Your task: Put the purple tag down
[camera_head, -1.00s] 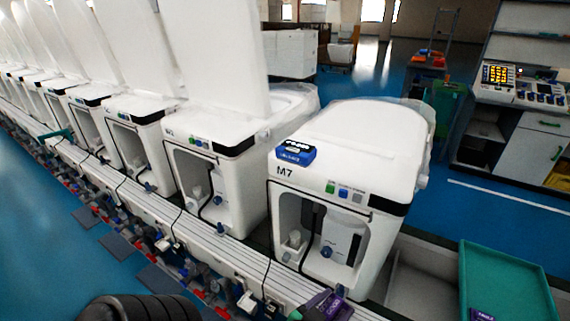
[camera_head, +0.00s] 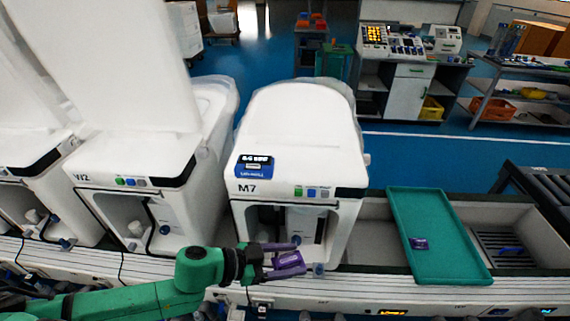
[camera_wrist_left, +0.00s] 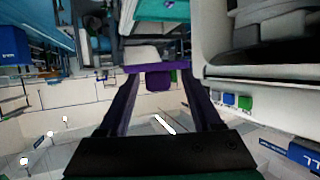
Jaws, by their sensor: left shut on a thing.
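My left gripper (camera_head: 299,258) reaches in from the left on a green arm, in front of toilet M7 and over the white rail. Its purple fingers are shut on a small purple tag (camera_head: 287,259). In the left wrist view the purple tag (camera_wrist_left: 159,80) sits between the fingertips of the gripper (camera_wrist_left: 160,68). Another purple tag (camera_head: 418,243) lies on the teal tray (camera_head: 455,258), right of M7. My right gripper is in neither view.
Toilet M7 (camera_head: 300,122) carries a blue device (camera_head: 254,166) on top. Toilet W2 (camera_head: 140,165) with a raised lid stands to its left. The white rail (camera_head: 360,286) runs along the front. A console (camera_head: 408,42) and shelves (camera_head: 525,92) stand behind. The tray is mostly bare.

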